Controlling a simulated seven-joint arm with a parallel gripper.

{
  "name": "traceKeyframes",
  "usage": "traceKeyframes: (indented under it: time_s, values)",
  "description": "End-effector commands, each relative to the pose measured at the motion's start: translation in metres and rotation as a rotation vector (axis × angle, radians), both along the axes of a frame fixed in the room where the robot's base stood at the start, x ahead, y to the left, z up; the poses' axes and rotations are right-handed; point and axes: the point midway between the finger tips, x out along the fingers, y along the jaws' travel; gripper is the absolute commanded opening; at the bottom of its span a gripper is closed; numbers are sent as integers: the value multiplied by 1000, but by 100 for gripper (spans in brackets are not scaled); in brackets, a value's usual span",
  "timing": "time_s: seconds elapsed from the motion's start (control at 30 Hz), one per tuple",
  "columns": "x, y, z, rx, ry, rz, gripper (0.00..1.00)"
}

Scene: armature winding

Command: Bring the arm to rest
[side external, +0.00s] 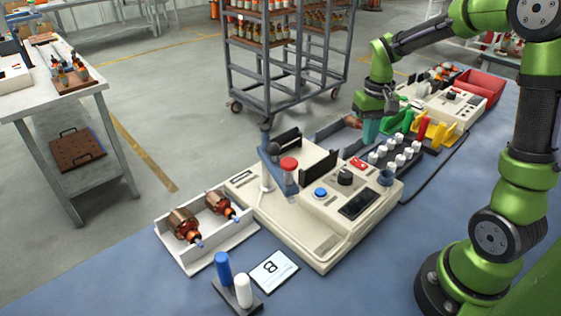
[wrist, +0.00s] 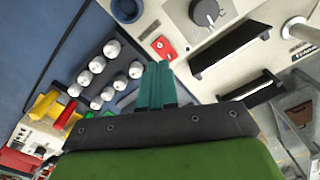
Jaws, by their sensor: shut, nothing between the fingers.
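My gripper (side external: 371,131) hangs at the end of my green arm, above the far side of the bench behind the winding machine. In the wrist view its two teal fingers (wrist: 156,85) are together with nothing between them. The beige winding machine (side external: 290,222) stands in the middle of the bench, with a red knob, a blue button and a dark screen. Beside the fingers in the wrist view is a rack of several silver-white capped spools (wrist: 97,64); it also shows in the side view (side external: 396,153).
A white tray (side external: 222,246) with two copper-wound armatures (side external: 184,225) sits at the front left.

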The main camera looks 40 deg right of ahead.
Motion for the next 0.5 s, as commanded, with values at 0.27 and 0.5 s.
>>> traceKeyframes:
  time_s: [0.27, 0.5]
  values:
    - [0, 0, 0, -1, -2, -4, 0]
    - [-16, 35, 13, 26, -112, -31, 0]
